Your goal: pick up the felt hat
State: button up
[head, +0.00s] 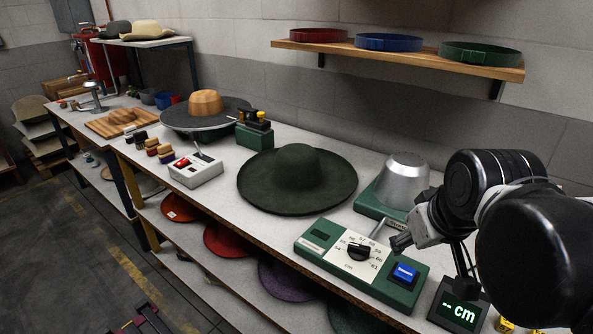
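The dark green felt hat (297,178) lies brim down on the white worktop, with its round crown up. It stands clear of other things, between a small white control box on the left and a metal hat block on the right. My gripper (402,242) is at the right, beyond the hat's right brim edge and in front of the metal block, over or near the green dial panel. It is apart from the hat. Its fingers are small and partly hidden by my arm, so their opening is unclear.
A metal block on a green base (402,180) and a green dial panel (360,258) with a blue button stand right of the hat. A shelf (400,58) with coloured rings hangs above.

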jog(key=w+a+r+n+g+p, duration=0.2)
jog(key=w+a+r+n, duration=0.2)
jog(key=w, duration=0.4)
jog(key=n+g+p, duration=0.4)
jog(key=n+p, duration=0.2)
jog(key=n, duration=0.5)
send_over(300, 208)
notch_tip(300, 208, down, 7)
jog(key=f, duration=0.8)
jog(key=shift+s+a, duration=0.1)
jog(key=shift+s, duration=0.1)
jog(key=f, duration=0.5)
jog(key=shift+w+p, duration=0.2)
jog(key=shift+p, duration=0.2)
grip_shut()
